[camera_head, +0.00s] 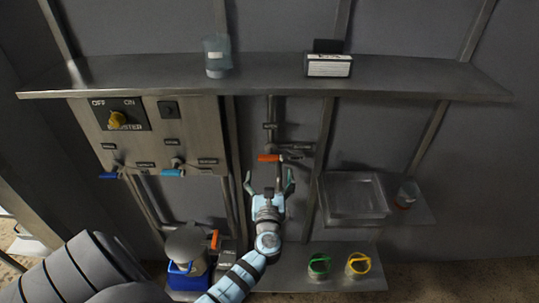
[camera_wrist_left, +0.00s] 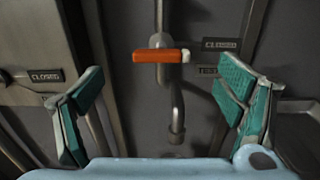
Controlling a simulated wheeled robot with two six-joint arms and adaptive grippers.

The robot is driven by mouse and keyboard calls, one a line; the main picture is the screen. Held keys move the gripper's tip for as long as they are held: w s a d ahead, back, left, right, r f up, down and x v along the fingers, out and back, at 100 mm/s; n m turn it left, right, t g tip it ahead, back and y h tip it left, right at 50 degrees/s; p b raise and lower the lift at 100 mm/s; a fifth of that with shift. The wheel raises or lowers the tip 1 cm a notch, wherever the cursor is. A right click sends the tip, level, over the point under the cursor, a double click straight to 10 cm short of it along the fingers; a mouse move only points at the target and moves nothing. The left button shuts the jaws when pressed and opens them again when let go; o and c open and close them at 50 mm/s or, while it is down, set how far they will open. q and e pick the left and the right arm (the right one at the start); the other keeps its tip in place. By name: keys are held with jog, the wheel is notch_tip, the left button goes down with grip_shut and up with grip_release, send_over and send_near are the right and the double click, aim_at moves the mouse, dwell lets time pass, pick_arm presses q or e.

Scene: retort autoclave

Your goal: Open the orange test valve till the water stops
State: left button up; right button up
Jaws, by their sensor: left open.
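The orange test valve handle (camera_head: 268,158) sits on a vertical pipe at the middle of the wall. In the left wrist view the handle (camera_wrist_left: 160,55) lies level across the pipe, with a pale tip at its right end. A "CLOSED" label (camera_wrist_left: 221,44) is to its right, and a partly hidden "TEST" label is below that. A bent spout (camera_wrist_left: 177,125) hangs below; I see no clear water stream. My left gripper (camera_head: 269,180) is open and empty just below the handle, its teal fingers (camera_wrist_left: 160,105) apart on either side, not touching it. My right gripper is not in view.
A panel (camera_head: 190,130) with a yellow switch and two blue-handled valves is at left. A shelf (camera_head: 270,78) runs above. A clear tray (camera_head: 354,198) is at right. A blue bucket (camera_head: 187,278) and green and yellow-handled containers (camera_head: 319,268) stand low.

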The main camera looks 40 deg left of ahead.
aim_at(270, 159)
pick_arm(q)
jog(key=x, duration=0.5)
jog(key=b+x, duration=0.1)
jog(key=x, duration=0.2)
jog(key=shift+w+a+f, duration=0.1)
jog(key=shift+w+f, duration=0.25)
jog(key=shift+w+a+r, duration=0.15)
jog(key=shift+w+a, duration=0.05)
jog(key=shift+a, duration=0.05)
jog(key=c, duration=1.2)
